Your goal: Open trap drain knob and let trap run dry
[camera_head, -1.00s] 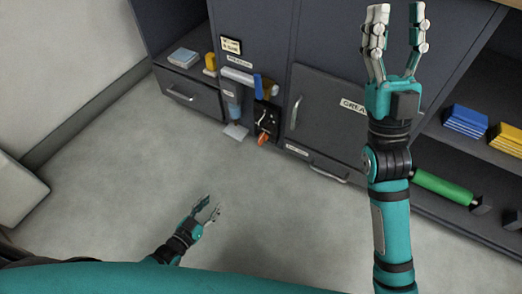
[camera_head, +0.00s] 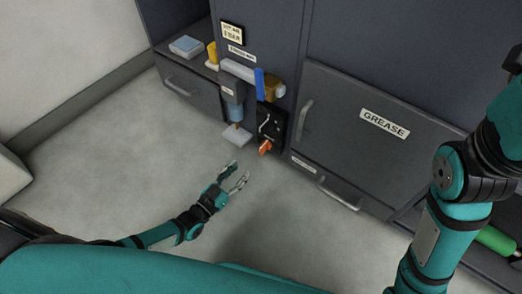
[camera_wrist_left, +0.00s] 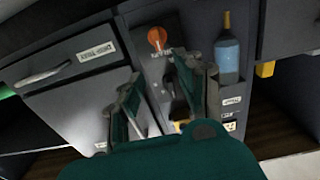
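The trap is a small bowl with blue liquid (camera_head: 236,112) on the front of the dark cabinet. A small brass-coloured knob (camera_head: 236,126) shows faintly at its bottom. In the left wrist view the trap (camera_wrist_left: 227,55) appears upside down at upper right, its small knob (camera_wrist_left: 227,18) at the top. My left gripper (camera_head: 238,173) is open and empty, below and in front of the trap, apart from it. Its spread fingers also show in the left wrist view (camera_wrist_left: 160,85). My right gripper is out of view; only its arm shows at right.
A black panel with an orange handle (camera_head: 265,147) sits right of the trap. A pale pad (camera_head: 237,136) lies below it. A blue lever (camera_head: 260,84) is above. A door marked GREASE (camera_head: 384,123) and a drawer (camera_head: 190,93) flank this area. The floor in front is clear.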

